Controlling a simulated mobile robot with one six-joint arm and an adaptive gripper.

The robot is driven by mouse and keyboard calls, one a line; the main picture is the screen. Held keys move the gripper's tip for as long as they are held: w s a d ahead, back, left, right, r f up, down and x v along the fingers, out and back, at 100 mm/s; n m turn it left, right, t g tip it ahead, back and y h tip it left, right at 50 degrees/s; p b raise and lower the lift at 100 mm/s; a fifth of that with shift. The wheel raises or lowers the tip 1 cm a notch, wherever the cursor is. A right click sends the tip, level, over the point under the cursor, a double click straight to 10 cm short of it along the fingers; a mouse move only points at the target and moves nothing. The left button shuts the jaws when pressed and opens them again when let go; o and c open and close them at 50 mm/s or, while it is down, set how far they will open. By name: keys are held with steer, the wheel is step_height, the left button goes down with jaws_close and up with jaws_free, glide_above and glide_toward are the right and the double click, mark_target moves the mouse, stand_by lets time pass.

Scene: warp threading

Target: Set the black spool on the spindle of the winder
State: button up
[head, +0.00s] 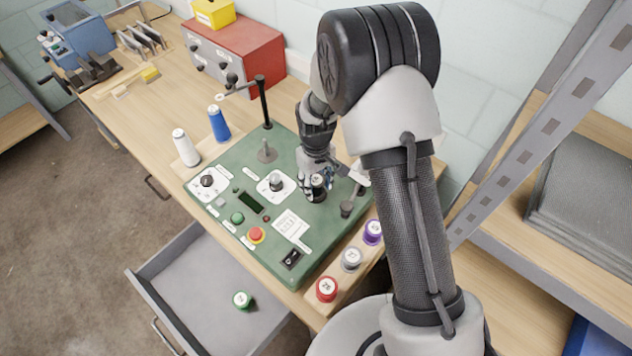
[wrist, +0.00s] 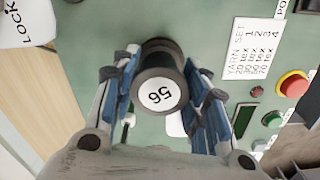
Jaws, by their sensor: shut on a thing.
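The black spool (head: 317,193) with a white numbered label is between the fingers of my gripper (head: 316,178), over the green panel of the winder (head: 230,180). In the wrist view the spool (wrist: 160,85) shows its label end towards the camera, with the blue-padded fingers (wrist: 165,95) closed on both sides. The spool's far end is hidden, so I cannot tell whether it touches the panel or is around a spindle. A grey upright piece on a round base (head: 266,152) stands at the panel's back left; I cannot tell whether it is the spindle.
A wooden rack holds red (head: 326,290), grey (head: 350,260) and purple (head: 373,232) spools. A green spool (head: 242,300) lies in the open drawer (head: 185,290). A tall black post (head: 264,102), a dial knob (head: 276,182) and a black knob (head: 347,209) rise near my gripper.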

steer(key=o, duration=1.1)
